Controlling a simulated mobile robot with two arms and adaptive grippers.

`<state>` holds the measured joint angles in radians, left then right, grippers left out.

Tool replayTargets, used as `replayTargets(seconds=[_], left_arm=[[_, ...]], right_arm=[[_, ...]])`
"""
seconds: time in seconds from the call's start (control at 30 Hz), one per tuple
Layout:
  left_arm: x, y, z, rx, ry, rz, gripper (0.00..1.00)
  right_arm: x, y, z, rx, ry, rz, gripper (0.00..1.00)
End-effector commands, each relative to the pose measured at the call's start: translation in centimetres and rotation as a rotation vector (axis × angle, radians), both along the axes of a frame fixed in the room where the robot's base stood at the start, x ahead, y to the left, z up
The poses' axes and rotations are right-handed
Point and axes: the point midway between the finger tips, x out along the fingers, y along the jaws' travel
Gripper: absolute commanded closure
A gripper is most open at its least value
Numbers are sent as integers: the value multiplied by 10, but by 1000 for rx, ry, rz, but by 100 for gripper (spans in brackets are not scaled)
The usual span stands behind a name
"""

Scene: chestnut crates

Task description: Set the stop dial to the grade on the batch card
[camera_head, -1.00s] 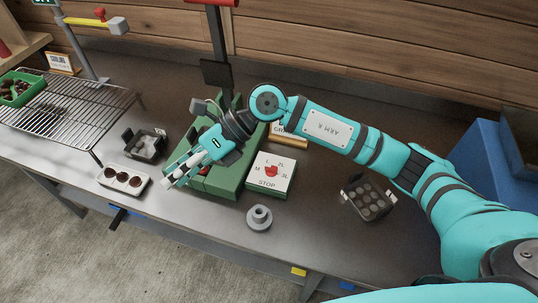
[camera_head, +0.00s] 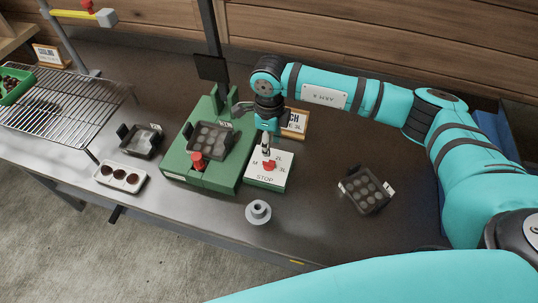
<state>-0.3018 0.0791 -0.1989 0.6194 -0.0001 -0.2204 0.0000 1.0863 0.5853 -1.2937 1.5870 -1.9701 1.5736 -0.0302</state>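The stop dial is a red knob (camera_head: 269,166) on a white-topped green block (camera_head: 265,181) marked STOP, with M, 2L and 3L visible around it. Where the knob points is too small to tell. The batch card (camera_head: 295,122) stands behind it in a wooden frame, partly hidden by my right arm; its visible text ends in 3L. My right gripper (camera_head: 266,148) points down just above and behind the knob, its fingertips close to it. Whether they touch it, and whether they are open, I cannot tell. My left gripper is not in view.
A green fixture (camera_head: 178,166) with a dark tray (camera_head: 206,142) and red button (camera_head: 198,160) adjoins the dial block at left. A grey spool-like piece (camera_head: 258,212) stands in front. Another dark tray (camera_head: 367,191) lies right. A white tray (camera_head: 119,178) and wire rack (camera_head: 62,110) are left.

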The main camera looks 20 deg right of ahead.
Motion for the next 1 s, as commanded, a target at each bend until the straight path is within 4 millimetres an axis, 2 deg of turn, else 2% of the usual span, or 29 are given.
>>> replayTargets(seconds=[0.2, 0.4, 0.6, 0.83, 1.0], left_arm=[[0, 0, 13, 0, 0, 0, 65], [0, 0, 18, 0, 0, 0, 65], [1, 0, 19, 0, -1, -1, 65], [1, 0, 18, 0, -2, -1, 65], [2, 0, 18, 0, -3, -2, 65]], right_arm=[[-1, 1, -45, 1, 4, -1, 63], [0, 1, -72, 1, 2, -1, 63], [0, 1, -82, 2, -1, 1, 63], [0, 1, -82, 2, -1, 1, 65], [0, 0, -82, 2, -1, 1, 87]])
